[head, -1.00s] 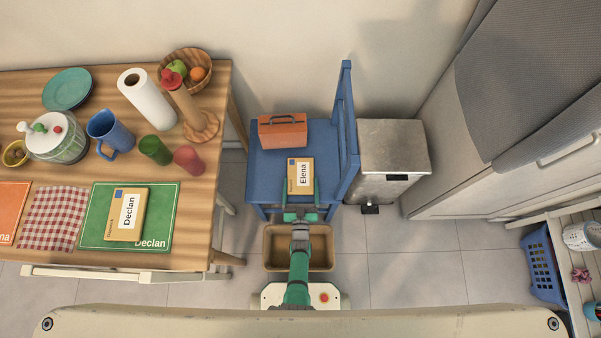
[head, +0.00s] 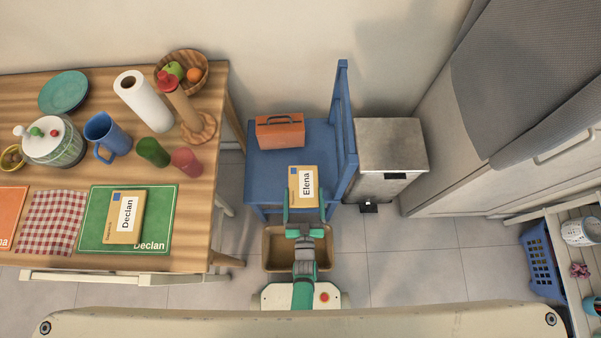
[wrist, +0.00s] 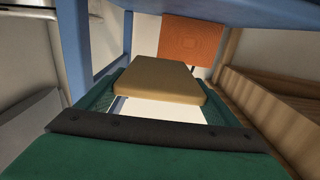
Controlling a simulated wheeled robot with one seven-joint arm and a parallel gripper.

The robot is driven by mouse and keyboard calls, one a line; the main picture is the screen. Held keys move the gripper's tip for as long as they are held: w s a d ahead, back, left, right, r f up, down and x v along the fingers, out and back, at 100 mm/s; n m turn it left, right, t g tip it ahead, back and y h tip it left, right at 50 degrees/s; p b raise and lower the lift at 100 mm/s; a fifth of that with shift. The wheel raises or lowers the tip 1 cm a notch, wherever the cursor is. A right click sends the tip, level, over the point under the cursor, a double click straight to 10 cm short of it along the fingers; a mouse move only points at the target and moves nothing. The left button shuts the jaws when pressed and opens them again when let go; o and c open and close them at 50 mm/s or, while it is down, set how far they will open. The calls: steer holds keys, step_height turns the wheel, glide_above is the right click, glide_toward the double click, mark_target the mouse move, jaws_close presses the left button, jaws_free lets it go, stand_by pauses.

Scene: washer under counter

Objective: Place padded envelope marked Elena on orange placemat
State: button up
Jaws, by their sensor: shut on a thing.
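The padded envelope marked Elena (head: 304,187) is tan with a white name label, and it is above the front of the blue chair seat. My gripper (head: 305,207) is shut on it, one green finger on each side. In the wrist view the envelope (wrist: 160,78) sits between the fingers, its label face not visible. The orange placemat (head: 8,214) lies at the left edge of the head view on the wooden table, cut off by the frame, with letters "na" showing.
A green placemat (head: 98,228) holds an envelope marked Declan (head: 125,217). A checked cloth (head: 52,223) lies between the placemats. A blue chair (head: 268,178) carries an orange toolbox (head: 280,131). Cups, a jug and a paper roll (head: 143,101) stand further back on the table.

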steer(key=s+d+r, duration=0.1)
steer(key=s+r, duration=0.2)
steer(key=s, duration=0.2)
steer(key=w+a+r, duration=0.1)
steer(key=w, duration=0.7)
steer(key=w+a+r, duration=0.1)
steer(key=w, duration=0.8)
steer(key=shift+w+a+r, duration=0.2)
steer(key=shift+a+r, duration=0.1)
steer(key=shift+a, duration=0.1)
